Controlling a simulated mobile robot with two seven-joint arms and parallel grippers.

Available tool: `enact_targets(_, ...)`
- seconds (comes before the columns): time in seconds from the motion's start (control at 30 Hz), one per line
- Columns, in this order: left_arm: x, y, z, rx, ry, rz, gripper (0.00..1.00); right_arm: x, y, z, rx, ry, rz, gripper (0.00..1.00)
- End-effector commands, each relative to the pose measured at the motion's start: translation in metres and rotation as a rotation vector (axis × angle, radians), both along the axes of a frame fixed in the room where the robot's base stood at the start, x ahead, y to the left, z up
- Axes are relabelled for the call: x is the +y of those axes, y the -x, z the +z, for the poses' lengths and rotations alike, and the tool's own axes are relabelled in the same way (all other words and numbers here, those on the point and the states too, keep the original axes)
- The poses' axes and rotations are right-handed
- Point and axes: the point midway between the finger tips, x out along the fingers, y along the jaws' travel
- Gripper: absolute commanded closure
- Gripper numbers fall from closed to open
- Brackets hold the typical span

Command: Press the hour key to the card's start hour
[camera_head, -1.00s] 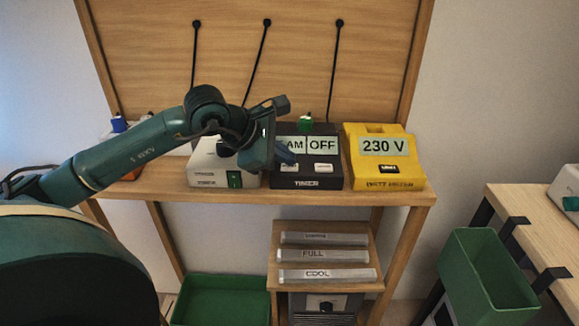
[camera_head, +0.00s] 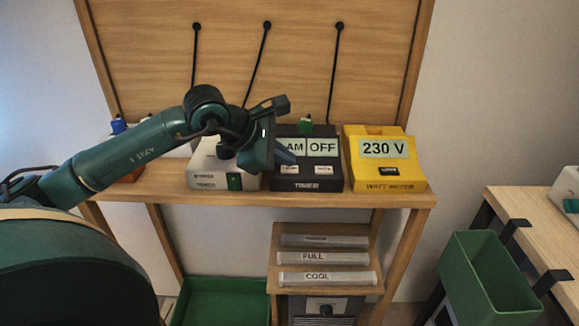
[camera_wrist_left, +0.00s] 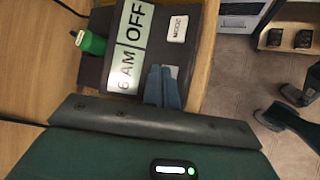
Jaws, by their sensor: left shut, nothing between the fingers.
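The dark timer (camera_head: 306,184) stands on the wooden shelf, its display (camera_head: 322,147) reading AM and OFF in the head view. In the left wrist view the display (camera_wrist_left: 130,45) reads 6 AM and OFF. The MODE key (camera_wrist_left: 177,28) is white and uncovered. The other key (camera_wrist_left: 172,71) is partly hidden behind my fingertips. My left gripper (camera_head: 284,155) is shut and empty at the timer's front left; its blue fingertips (camera_wrist_left: 163,86) also show in the left wrist view. I cannot tell whether they touch the key. No card with a start hour is readable. My right gripper is out of view.
A white box (camera_head: 208,178) stands left of the timer, partly behind my gripper. A yellow meter (camera_head: 383,170) reading 230 V stands close on the right. A green plug (camera_head: 305,125) is behind the timer.

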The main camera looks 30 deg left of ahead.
Motion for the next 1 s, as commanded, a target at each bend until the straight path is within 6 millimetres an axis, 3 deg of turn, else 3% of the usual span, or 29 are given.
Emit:
enact_targets(0.5, 0.0, 0.0, 0.011, -0.002, 0.0, 0.0, 1.0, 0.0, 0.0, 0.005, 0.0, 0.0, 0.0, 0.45)
enact_targets(1.0, 0.0, 0.0, 0.057, -0.002, -0.001, 0.0, 1.0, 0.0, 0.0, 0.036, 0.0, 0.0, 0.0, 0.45)
